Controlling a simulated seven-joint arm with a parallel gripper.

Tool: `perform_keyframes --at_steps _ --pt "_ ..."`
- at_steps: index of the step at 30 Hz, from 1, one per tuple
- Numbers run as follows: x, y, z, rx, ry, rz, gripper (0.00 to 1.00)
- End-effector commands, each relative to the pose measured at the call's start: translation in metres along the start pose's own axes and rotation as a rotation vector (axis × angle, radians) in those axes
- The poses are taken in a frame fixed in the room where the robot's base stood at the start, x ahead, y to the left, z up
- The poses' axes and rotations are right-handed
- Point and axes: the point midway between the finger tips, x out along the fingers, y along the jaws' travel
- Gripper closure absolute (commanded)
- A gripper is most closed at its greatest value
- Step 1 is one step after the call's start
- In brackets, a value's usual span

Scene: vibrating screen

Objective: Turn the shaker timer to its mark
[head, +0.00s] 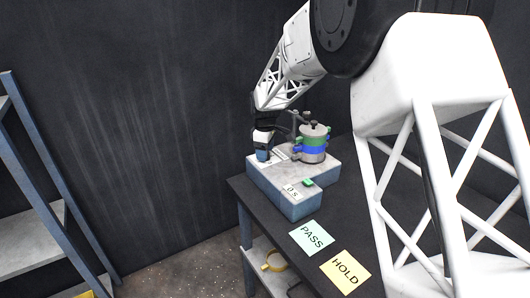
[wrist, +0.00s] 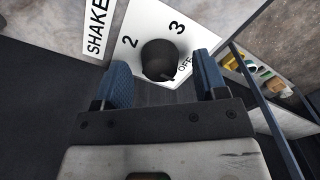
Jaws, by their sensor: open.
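The shaker (head: 275,181) is a pale-topped, blue-sided box on the dark table, with a stack of banded sieves (head: 313,143) on top. In the wrist view, its timer knob (wrist: 159,59) is round and black on a white dial plate (wrist: 150,22) marked 2, 3 and OFF. A small pointer on the knob's lower right edge appears to face near OFF. My gripper (wrist: 163,75) is open, with one blue finger on each side of the knob and gaps visible. In the head view, my gripper (head: 263,152) is at the shaker's left end and hides the dial.
A green button (head: 308,182) and a "0 s" display (head: 292,190) are on the shaker's near end. PASS (head: 312,237) and HOLD (head: 345,270) cards lie on the table (head: 275,232). A shelf rack (head: 35,235) stands at left. A yellow ring (head: 272,262) is on the lower shelf.

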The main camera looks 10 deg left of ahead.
Motion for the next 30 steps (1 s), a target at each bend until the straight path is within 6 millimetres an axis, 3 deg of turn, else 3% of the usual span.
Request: perform_keyframes --at_steps 16,30 --pt "-0.062 0.000 0.000 0.000 0.001 0.001 0.34" --pt "-0.071 0.000 0.000 0.000 0.000 0.000 0.34"
